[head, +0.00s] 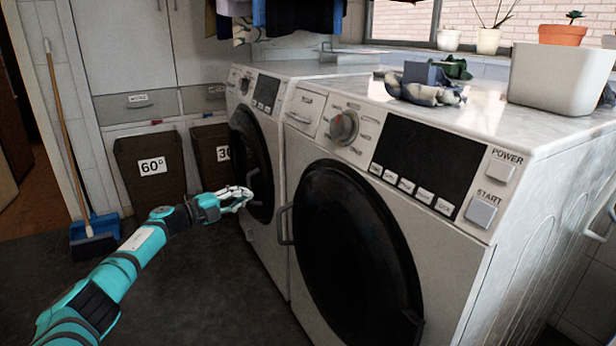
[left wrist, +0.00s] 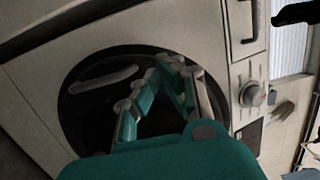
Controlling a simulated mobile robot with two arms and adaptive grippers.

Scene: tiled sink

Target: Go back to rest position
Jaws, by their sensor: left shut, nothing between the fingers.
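My left gripper (head: 243,195) is at the end of the teal arm that reaches in from the left. It is shut and empty, in front of the far washing machine (head: 270,125), close to that machine's dark round door. In the left wrist view my left gripper (left wrist: 172,62) shows its fingers together in front of a dark round door (left wrist: 75,110) with a pale handle (left wrist: 103,79). I cannot tell whether the fingers touch the door. My right gripper is not in view.
The near washing machine (head: 430,240) stands at the right, its door closed, with cloth (head: 425,92) and a white planter (head: 560,78) on top. Brown laundry bins (head: 150,185), a broom (head: 65,130) and a blue dustpan (head: 103,226) stand behind left. Dark floor (head: 215,285) is clear.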

